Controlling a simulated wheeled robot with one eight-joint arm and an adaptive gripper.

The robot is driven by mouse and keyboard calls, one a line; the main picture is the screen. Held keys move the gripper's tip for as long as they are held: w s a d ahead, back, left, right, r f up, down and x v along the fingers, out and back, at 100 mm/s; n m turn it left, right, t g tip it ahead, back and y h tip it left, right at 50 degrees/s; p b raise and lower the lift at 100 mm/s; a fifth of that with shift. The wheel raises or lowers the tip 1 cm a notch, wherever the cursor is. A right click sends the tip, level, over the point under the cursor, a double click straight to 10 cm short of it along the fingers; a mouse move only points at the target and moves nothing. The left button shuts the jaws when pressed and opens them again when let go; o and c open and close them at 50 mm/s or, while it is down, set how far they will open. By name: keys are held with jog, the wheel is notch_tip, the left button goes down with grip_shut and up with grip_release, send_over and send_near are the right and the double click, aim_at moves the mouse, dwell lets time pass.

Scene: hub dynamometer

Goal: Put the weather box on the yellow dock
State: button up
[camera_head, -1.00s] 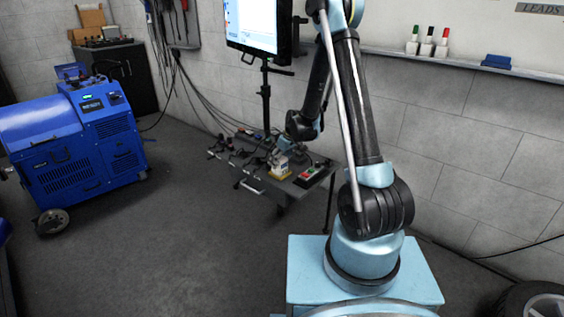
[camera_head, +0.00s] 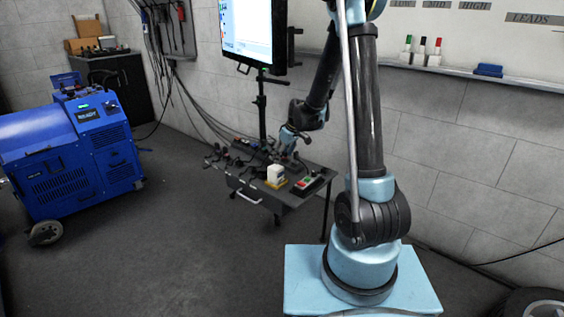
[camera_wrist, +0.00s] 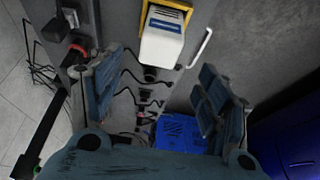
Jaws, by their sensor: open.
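The weather box (camera_head: 275,174) is a small white box on the table. It looks upright on the yellow dock (camera_head: 275,186), whose yellow edge shows at its base. In the wrist view the white box (camera_wrist: 162,40) lies at the top, with the yellow frame of the dock (camera_wrist: 185,7) around its far end; whether it is fully seated I cannot tell. My gripper (camera_head: 289,142) is behind and above the box in the head view, apart from it. In the wrist view my gripper (camera_wrist: 158,70) has its two fingers wide apart, with nothing between them.
The dark table (camera_head: 300,194) also carries a panel with red and green buttons (camera_head: 306,183) right of the dock, and cables and clamps (camera_head: 232,155) on its left. A monitor (camera_head: 252,30) stands behind. A blue machine (camera_head: 80,140) stands left, with open floor between.

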jog(key=s+d+r+m+h, duration=0.1)
jog(key=s+d+r+m, duration=0.1)
jog(key=s+d+r, duration=0.6)
jog(key=s+d+r+m+h, duration=0.1)
jog(key=s+d+r+m, duration=0.3)
jog(key=s, duration=0.7)
jog(key=s+d+f+m, duration=0.1)
jog(key=s+d, duration=0.2)
jog(key=s, duration=0.3)
jog(key=s+d+f+m+h, duration=0.1)
jog(key=s+d, duration=0.3)
jog(key=s, duration=0.3)
jog(key=s+d+f+m, duration=0.1)
jog(key=s+d+m, duration=0.1)
jog(key=s, duration=0.4)
jog(key=shift+s+d+f+g, duration=0.25)
jog(key=shift+d+g, duration=0.05)
jog(key=shift+d, duration=0.35)
